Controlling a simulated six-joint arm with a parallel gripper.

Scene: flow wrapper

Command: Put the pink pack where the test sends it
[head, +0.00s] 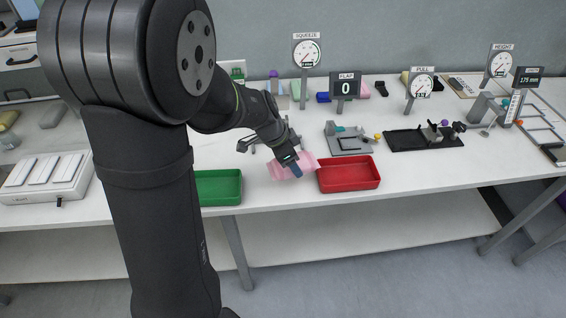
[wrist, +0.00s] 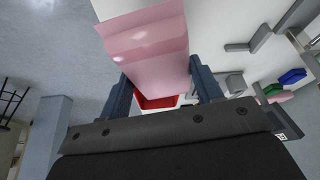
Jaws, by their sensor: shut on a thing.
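The pink pack (head: 278,168) is held in my gripper (head: 293,165) above the white table, between the green tray (head: 219,187) and the red tray (head: 348,175). In the head view the pack is partly hidden behind my gripper. In the wrist view the glossy pink pack (wrist: 150,45) sits between the two dark blue fingers of my gripper (wrist: 160,90), which are shut on it. The red tray (wrist: 157,102) shows beyond the pack there. My arm covers part of the green tray's left side.
A FLAP display (head: 346,87) reads 0. A grey fixture (head: 348,140) and a black fixture (head: 422,138) stand behind and right of the red tray. A white sealer-like unit (head: 45,177) is at left.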

